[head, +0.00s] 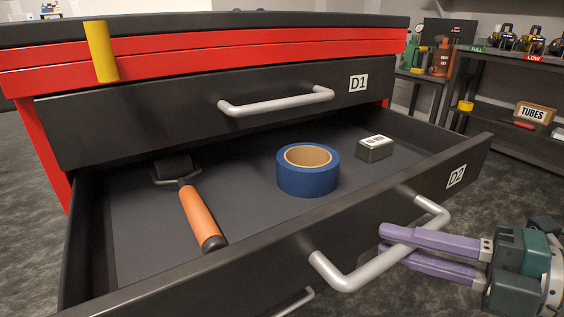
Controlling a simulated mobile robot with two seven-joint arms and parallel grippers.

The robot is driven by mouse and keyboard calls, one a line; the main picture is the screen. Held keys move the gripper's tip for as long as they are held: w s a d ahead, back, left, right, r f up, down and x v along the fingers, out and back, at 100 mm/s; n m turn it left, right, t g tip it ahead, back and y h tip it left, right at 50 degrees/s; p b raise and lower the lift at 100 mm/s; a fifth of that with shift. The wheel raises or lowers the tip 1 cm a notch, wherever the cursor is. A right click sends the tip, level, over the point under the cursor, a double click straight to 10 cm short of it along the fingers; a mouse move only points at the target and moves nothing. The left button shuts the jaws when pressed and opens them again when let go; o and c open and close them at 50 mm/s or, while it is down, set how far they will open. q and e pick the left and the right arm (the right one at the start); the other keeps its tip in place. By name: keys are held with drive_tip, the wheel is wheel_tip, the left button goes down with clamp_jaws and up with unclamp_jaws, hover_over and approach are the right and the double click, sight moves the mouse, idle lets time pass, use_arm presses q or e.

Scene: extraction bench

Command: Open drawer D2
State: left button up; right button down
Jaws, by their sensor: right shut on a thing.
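Drawer D2 (300,262) is pulled out from the red and black cabinet, and its inside shows. Its label D2 (456,176) is at the right of its front. The grey bar handle of D2 (345,277) runs along the front. My right gripper (388,242) has purple fingers and is shut on this handle near its right end. Inside the drawer lie a roller with an orange handle (197,213), a blue tape roll (308,178) and a small dark box with a white label (374,149). My left gripper is not in view.
Drawer D1 (180,105) above is shut, with its own grey handle (275,102). A yellow cylinder (101,52) is at the cabinet's upper left. Shelving at the right holds a TUBES box (535,113) and several bottles. Grey floor is open at the left.

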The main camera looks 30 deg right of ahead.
drive_tip(key=shift+s+d+p, duration=0.2)
drive_tip(key=shift+s+p, duration=0.4)
drive_tip(key=shift+s, duration=1.3)
drive_tip(key=c, duration=0.8)
unclamp_jaws()
drive_tip(key=shift+s, duration=0.1)
drive_tip(key=shift+s+d+r, duration=0.1)
drive_tip(key=shift+s+d, duration=0.1)
drive_tip(key=shift+s, duration=0.05)
drive_tip(key=p+v, duration=0.1)
drive_tip(key=v, duration=0.8)
drive_tip(key=shift+p, duration=0.4)
